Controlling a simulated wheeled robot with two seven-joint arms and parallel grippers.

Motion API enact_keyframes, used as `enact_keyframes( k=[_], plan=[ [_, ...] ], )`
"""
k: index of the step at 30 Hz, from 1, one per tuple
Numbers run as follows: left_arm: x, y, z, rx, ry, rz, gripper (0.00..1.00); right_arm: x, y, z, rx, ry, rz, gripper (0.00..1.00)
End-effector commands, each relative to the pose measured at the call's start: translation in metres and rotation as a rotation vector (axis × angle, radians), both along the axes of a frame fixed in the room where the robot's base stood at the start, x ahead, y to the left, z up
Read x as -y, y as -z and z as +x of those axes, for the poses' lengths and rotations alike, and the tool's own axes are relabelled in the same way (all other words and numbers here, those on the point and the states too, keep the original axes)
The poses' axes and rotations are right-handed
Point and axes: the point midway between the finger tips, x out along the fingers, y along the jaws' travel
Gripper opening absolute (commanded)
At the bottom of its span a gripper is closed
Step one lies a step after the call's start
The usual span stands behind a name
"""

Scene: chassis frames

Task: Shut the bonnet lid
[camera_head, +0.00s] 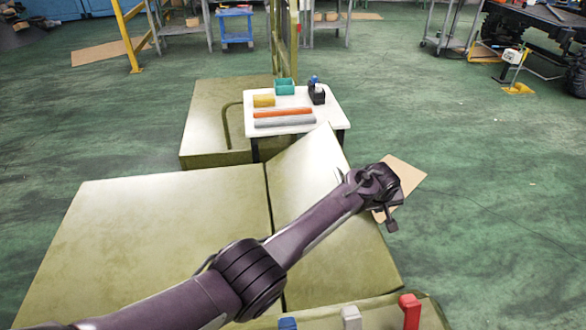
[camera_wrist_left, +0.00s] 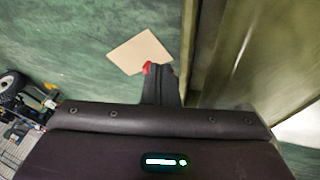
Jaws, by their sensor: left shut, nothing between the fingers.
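The olive-green chassis has a broad flat panel (camera_head: 160,235) at left and a second panel (camera_head: 310,180) to the right of a dark seam. The right panel looks tilted, with its far corner rising in front of a white table; I take it as the bonnet lid, and how far open it is I cannot tell. My left arm crosses over both panels. My left gripper (camera_head: 391,222) is shut and empty, just beyond the right panel's right edge. In the left wrist view the shut fingers (camera_wrist_left: 150,70) show beside an olive surface (camera_wrist_left: 235,55). My right gripper is not in view.
A white table (camera_head: 333,115) with rolls, a teal bin (camera_head: 284,86) and a dark dispenser stands behind. Blue, grey and red blocks (camera_head: 409,310) sit at the near edge. Cardboard (camera_head: 405,172) lies on the floor beyond the gripper.

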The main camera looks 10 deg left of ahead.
Motion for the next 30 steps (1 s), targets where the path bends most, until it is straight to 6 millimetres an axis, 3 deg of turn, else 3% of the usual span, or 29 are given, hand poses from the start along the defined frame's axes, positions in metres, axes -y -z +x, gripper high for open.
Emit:
enact_keyframes(
  k=[13, 19, 30],
  plan=[
    [-0.001, -0.007, -0.003, -0.001, 0.000, 0.000, 0.00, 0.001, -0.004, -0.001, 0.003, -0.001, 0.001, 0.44],
    [-0.004, -0.028, -0.013, 0.000, 0.000, -0.001, 0.00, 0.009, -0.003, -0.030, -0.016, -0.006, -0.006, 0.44],
    [-0.010, -0.064, -0.032, -0.001, 0.000, 0.000, 0.00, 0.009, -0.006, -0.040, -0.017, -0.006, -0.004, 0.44]
  ],
)
